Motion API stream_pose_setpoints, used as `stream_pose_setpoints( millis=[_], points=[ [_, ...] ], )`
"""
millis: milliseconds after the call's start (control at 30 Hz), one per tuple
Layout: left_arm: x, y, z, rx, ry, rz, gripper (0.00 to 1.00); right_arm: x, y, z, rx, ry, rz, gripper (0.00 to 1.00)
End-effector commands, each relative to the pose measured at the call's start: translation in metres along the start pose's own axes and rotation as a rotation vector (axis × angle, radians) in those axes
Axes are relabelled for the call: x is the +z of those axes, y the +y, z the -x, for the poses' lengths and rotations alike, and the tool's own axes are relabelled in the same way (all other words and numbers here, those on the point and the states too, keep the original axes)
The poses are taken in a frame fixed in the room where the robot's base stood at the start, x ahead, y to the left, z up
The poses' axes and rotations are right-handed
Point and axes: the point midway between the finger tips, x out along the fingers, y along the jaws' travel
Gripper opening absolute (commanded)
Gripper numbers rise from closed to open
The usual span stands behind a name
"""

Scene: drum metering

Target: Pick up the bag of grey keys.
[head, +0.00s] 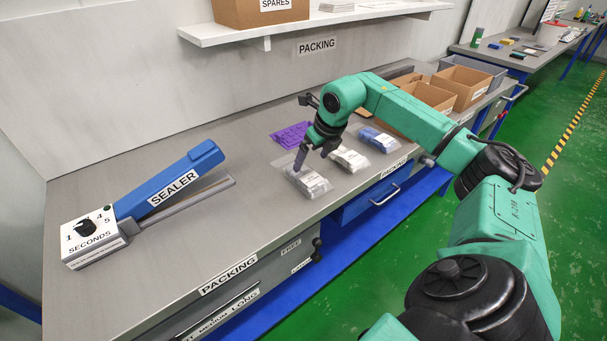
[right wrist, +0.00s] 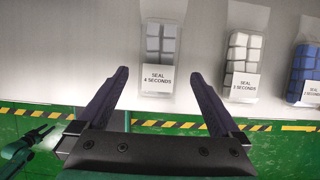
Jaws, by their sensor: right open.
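The bag of grey keys (head: 308,183) is a clear bag lying flat on the grey bench, nearest the sealer in the row of bags. In the right wrist view the bag (right wrist: 161,45) shows grey blocks and a label reading "SEAL 4 SECONDS". My right gripper (head: 311,161) is over this bag, fingers pointing down. In the wrist view its two dark fingers (right wrist: 160,75) are spread apart with nothing held between them. The bag lies ahead of the fingertips, in line with the gap. I cannot tell the exact height between them. My left gripper is not seen in the head view.
Bags of white keys (head: 349,158) and blue keys (head: 378,139) lie to the right. A purple item (head: 291,135) lies behind. The blue-handled sealer (head: 170,187) stands at the left, with clear bench before the bags. Cardboard boxes (head: 465,84) stand farther right; a shelf (head: 300,22) hangs above.

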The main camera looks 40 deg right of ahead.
Motion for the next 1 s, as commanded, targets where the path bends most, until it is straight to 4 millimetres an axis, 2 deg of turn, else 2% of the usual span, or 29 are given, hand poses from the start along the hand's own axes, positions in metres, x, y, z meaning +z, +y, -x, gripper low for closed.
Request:
stream_pose_setpoints(
  millis=[67, 167, 333, 433, 667, 767, 800, 900, 1000],
  points=[
    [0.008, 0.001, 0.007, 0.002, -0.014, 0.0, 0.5, 0.001, 0.001, -0.014, 0.003, 0.001, -0.001, 1.0],
    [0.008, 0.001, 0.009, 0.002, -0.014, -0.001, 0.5, 0.0, 0.001, -0.027, 0.003, 0.002, 0.0, 1.0],
    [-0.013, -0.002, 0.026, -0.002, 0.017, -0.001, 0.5, -0.003, 0.001, -0.054, 0.004, 0.004, 0.0, 1.0],
    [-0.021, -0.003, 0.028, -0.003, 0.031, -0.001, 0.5, -0.003, 0.001, -0.072, 0.004, 0.001, 0.0, 1.0],
    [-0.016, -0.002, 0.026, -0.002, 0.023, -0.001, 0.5, -0.004, 0.001, -0.079, 0.002, -0.001, 0.002, 1.0],
    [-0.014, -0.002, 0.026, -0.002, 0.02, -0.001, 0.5, -0.004, 0.001, -0.079, 0.002, -0.001, 0.002, 0.66],
    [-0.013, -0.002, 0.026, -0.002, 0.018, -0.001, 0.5, -0.004, 0.001, -0.079, 0.002, -0.001, 0.002, 0.5],
    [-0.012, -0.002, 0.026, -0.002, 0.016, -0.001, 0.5, -0.003, 0.001, -0.078, 0.002, -0.003, 0.001, 0.19],
    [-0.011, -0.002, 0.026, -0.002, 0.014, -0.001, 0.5, -0.003, 0.001, -0.078, 0.002, -0.003, 0.001, 0.19]
  ],
)
